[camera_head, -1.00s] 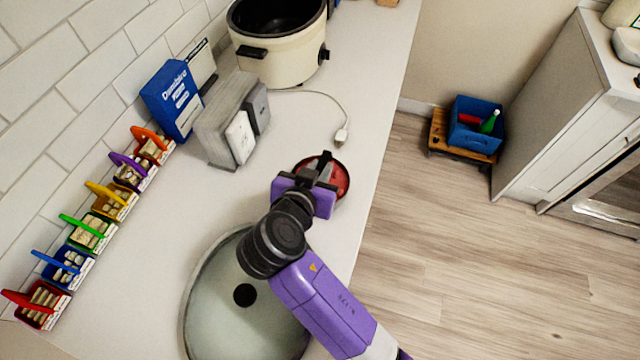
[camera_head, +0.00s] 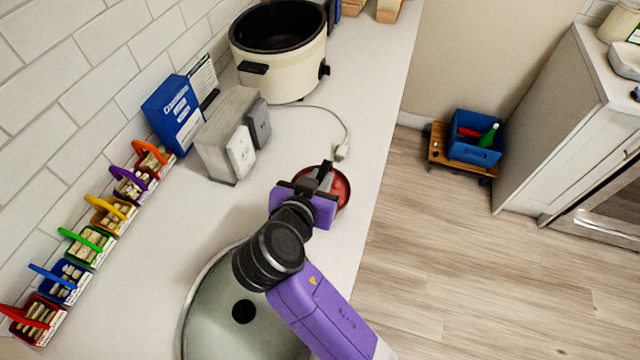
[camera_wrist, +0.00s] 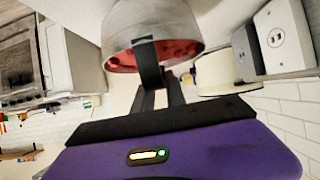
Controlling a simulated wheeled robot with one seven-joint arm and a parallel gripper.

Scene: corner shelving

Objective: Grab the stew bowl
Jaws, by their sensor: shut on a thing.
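The stew bowl (camera_head: 341,191) has a red inside and stands near the front edge of the white counter in the head view. In the wrist view the bowl (camera_wrist: 160,22) shows a grey outer wall and red inside, close in front of my gripper. My gripper (camera_head: 324,174) is shut on the bowl's wall at its near left side. In the wrist view one dark finger of my gripper (camera_wrist: 160,75) overlaps the bowl's rim. My wrist hides part of the bowl in the head view. Whether the bowl touches the counter is unclear.
A grey switch box (camera_head: 225,145), a blue box (camera_head: 172,113) and a cream cooker (camera_head: 285,65) with a cord stand behind. Several small coloured baskets (camera_head: 90,243) line the wall. The counter's right edge drops to the floor.

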